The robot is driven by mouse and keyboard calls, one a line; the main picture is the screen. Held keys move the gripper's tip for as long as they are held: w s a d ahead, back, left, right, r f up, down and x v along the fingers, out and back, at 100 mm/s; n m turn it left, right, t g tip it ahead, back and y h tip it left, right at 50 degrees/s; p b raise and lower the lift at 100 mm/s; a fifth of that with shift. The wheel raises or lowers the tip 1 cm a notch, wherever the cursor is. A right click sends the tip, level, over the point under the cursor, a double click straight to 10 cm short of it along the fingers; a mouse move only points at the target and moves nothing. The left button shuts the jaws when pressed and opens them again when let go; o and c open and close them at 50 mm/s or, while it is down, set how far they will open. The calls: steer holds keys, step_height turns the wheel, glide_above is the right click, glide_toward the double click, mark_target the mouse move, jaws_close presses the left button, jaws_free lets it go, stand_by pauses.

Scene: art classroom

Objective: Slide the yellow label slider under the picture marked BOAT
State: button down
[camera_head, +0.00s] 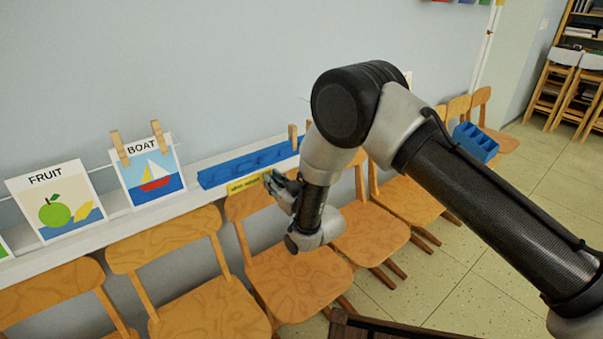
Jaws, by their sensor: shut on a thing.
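The yellow label slider (244,184) is on the front edge of the white wall ledge, below the left part of a blue tray. My gripper (277,180) is shut on it at its right end, and the fingertips are partly hidden behind the gripper body. The BOAT picture (149,172) hangs to the left of the slider, clipped with wooden pegs, and shows a sailboat. The slider is to the right of the BOAT picture, not below it. The FRUIT picture (56,201) is further left.
The blue tray (222,174) sits on the white ledge (122,214). Several wooden chairs (173,243) stand in a row close below the ledge. A blue compartment box (476,142) rests on a chair at the right. The ledge front left of the slider looks clear.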

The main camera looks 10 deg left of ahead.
steer(key=s+a, duration=0.4)
steer(key=s, duration=0.2)
steer(key=s+a, duration=0.5)
steer(key=s, duration=0.1)
steer(key=s+a, duration=0.5)
steer(key=s, duration=0.1)
steer(key=shift+s+a, duration=0.2)
steer(key=shift+s, duration=0.1)
steer(key=c, duration=1.3)
jaws_free()
steer(key=shift+o, duration=0.2)
steer(key=shift+d, duration=0.1)
steer(key=v, duration=1.1)
steer(key=shift+s+d, duration=0.3)
